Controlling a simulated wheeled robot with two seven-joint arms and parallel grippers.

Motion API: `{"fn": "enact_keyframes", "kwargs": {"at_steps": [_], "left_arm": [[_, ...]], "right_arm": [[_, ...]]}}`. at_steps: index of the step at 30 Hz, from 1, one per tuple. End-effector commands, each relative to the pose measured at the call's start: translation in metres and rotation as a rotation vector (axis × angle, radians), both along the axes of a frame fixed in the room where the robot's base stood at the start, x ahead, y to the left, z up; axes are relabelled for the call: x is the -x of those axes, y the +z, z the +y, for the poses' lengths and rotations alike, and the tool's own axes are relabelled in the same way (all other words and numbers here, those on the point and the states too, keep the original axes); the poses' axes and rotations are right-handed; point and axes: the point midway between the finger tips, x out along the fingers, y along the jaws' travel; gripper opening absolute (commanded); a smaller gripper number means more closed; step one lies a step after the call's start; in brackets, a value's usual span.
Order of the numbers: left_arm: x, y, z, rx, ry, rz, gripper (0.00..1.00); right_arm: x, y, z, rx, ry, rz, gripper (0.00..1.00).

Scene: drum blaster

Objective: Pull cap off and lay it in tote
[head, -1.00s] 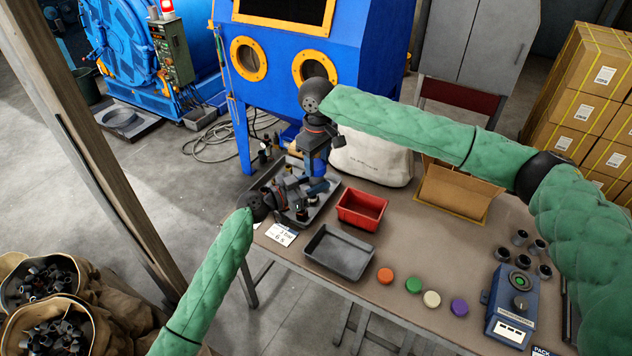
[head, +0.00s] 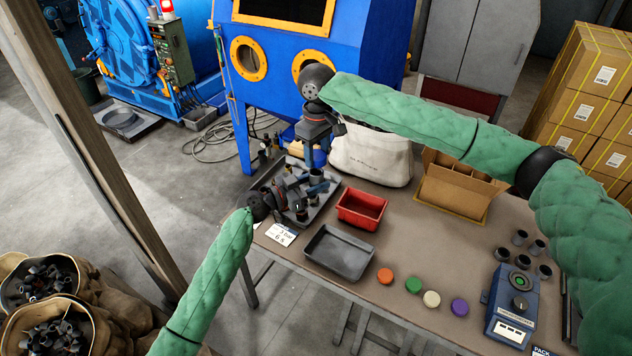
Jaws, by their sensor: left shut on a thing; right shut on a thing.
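My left gripper (head: 299,207) is low over the grey tray (head: 325,207) of dark parts at the table's left end. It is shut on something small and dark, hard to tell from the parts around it. My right gripper (head: 314,152) is above the far side of that tray, pointing down. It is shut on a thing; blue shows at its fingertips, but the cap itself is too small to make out. A dark cylindrical part (head: 316,177) stands below it, apart from the fingers. A red tote (head: 362,209) and an empty grey tray (head: 339,253) are to the right.
Orange (head: 385,275), green (head: 413,285), cream (head: 432,299) and purple (head: 459,307) discs lie along the front edge. A white sack (head: 370,157), an open carton (head: 455,190) and a blue device (head: 512,305) stand on the table. The middle of the table is clear.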

Motion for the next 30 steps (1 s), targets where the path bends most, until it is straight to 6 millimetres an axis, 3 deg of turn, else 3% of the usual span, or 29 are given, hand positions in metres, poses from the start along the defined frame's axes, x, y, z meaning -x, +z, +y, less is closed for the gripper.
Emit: {"fn": "enact_keyframes", "kwargs": {"at_steps": [30], "left_arm": [[0.000, 0.001, 0.000, 0.001, 0.000, 0.000, 0.00]], "right_arm": [[0.000, 0.032, 0.000, 0.000, 0.000, 0.000, 0.23]]}}
